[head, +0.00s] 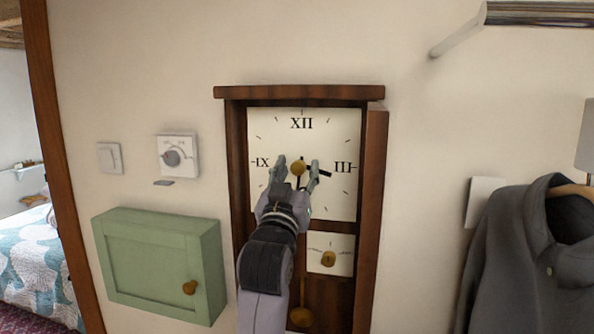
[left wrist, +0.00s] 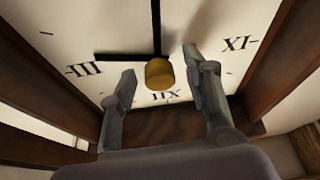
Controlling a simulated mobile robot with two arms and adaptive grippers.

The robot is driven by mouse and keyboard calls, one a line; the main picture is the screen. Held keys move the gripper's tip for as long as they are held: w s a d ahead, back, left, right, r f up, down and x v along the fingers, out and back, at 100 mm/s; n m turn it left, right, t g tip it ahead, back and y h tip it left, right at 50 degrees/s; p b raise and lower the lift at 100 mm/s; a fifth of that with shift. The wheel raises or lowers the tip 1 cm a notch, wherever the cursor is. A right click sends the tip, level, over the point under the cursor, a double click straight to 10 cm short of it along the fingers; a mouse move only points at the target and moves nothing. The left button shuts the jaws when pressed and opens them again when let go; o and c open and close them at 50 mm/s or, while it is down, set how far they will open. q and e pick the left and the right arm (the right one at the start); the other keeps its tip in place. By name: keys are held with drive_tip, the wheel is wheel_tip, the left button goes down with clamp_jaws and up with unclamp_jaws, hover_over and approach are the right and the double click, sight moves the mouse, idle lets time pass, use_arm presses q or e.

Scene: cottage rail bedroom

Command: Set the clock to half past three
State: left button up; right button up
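The clock (head: 237,200) hangs on the wall in a dark wooden case. Its white dial (head: 340,125) has Roman numerals and a brass centre knob (head: 298,168). My left gripper (head: 296,168) is in front of the dial, its fingers open on both sides of the knob. The left wrist view shows the dial upside down, with the knob (left wrist: 160,73) between the spread fingers and apparently clear of both. One black hand (left wrist: 125,57) points just past III towards IV. My right gripper is out of view.
A small lower dial (head: 341,242) has its own brass knob (head: 328,258), with a pendulum bob (head: 301,317) below. A green cabinet (head: 150,260), a thermostat (head: 178,142) and a switch (head: 110,158) are left of the clock. A dark coat (head: 520,250) hangs at right.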

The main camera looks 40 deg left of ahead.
use_arm(q)
drive_tip(key=shift+w, duration=0.1)
clamp_jaws()
drive_tip(key=shift+n+g+y, duration=0.3)
drive_tip(key=shift+n+y, duration=0.2)
drive_tip(key=shift+n, duration=0.6)
unclamp_jaws()
drive_tip(key=v, duration=0.7)
drive_tip(key=shift+d+f, duration=0.1)
drive_tip(key=shift+d, duration=0.05)
idle(0.4)
